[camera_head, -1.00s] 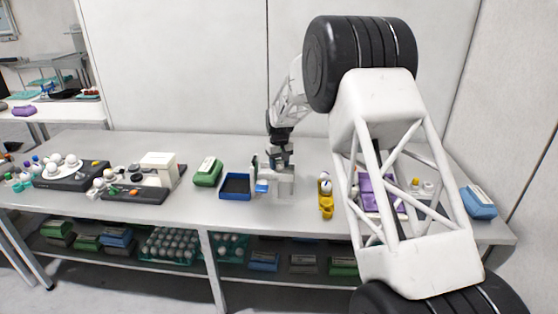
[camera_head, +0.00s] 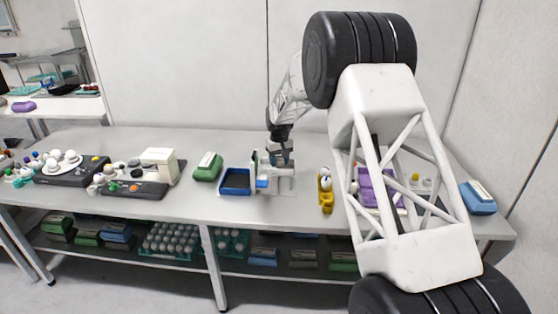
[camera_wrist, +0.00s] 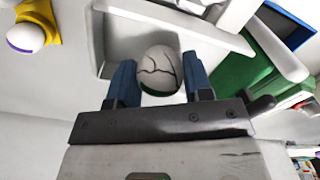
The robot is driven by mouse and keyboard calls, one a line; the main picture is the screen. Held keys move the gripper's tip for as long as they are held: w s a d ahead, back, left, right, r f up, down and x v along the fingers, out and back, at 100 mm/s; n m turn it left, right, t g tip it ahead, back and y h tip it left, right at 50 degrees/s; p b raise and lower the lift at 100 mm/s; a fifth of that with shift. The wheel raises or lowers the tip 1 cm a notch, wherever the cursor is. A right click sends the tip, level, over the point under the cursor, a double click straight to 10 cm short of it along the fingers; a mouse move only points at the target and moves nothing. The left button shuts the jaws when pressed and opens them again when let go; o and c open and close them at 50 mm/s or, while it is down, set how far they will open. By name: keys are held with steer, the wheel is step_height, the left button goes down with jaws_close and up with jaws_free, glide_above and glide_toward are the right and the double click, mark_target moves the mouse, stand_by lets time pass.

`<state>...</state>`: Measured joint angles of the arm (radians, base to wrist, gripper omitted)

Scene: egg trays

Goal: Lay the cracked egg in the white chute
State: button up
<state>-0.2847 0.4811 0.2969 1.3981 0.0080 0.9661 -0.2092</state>
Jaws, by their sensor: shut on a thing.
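The cracked egg (camera_wrist: 160,68) is white with dark branching cracks and some green at its near end. My gripper (camera_wrist: 160,80) is shut on it, one blue finger on each side. The white chute (camera_wrist: 118,35) is a walled white trough just beyond the egg in the wrist view; whether the egg touches it I cannot tell. In the head view my gripper (camera_head: 281,158) is over the white chute (camera_head: 284,184), and the egg cannot be made out there.
A blue tray (camera_head: 235,193) stands left of the chute, with a green box (camera_head: 207,171) beyond it. A yellow holder (camera_head: 326,202) with a white egg stands to the right. A purple tray (camera_head: 367,192) shows behind my arm. Bare table lies in front of the chute.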

steer(key=shift+f, duration=0.25)
stand_by(0.3)
steer(key=o, duration=0.7)
steer(key=shift+r, duration=0.1)
steer(key=shift+r, duration=3.8)
